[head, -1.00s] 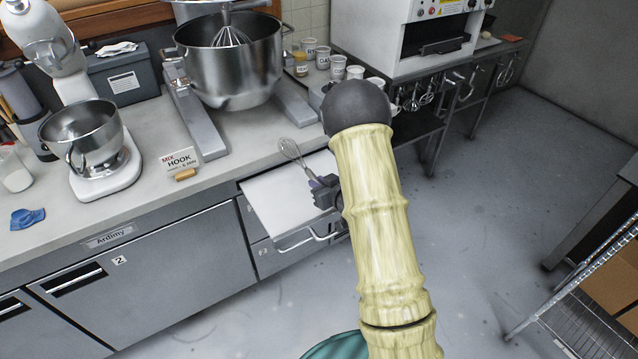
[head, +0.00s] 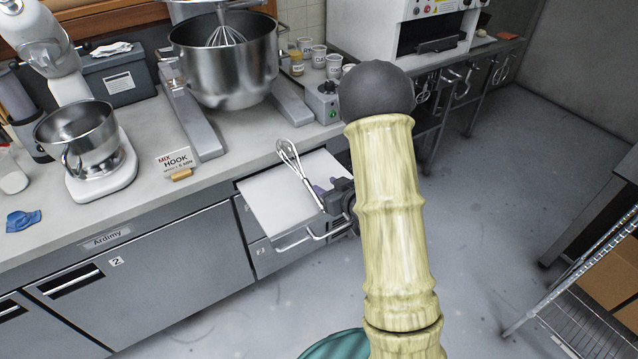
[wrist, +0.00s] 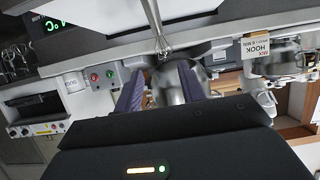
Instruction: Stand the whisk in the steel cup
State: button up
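The whisk (head: 299,172) is a steel wire whisk with a thin handle. I cannot pick out the steel cup in either view; my arm hides part of the counter.
The pale-topped drawer (head: 275,205) juts from the counter below my gripper. A large mixer bowl (head: 225,75), a small mixer bowl (head: 75,135), a hook sign (head: 176,160) and several labelled cups (head: 319,56) stand on the counter. A wire rack (head: 580,320) stands right; open floor lies between.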

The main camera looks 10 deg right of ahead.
jog(key=v, duration=0.5)
jog(key=shift+s, duration=0.35)
jog(key=shift+d+r, duration=0.1)
jog(key=s+a+r+m+g+h, duration=0.2)
jog(key=s+g, duration=0.3)
jog(key=s, duration=0.3)
jog(key=s+a+r+m+g+h, duration=0.1)
jog(key=s+a+r+g+h, duration=0.1)
jog(key=s+g, duration=0.3)
jog(key=s+a, duration=0.1)
jog(key=s, duration=0.2)
jog(key=shift+s+m, duration=0.3)
jog(key=shift+m, duration=0.1)
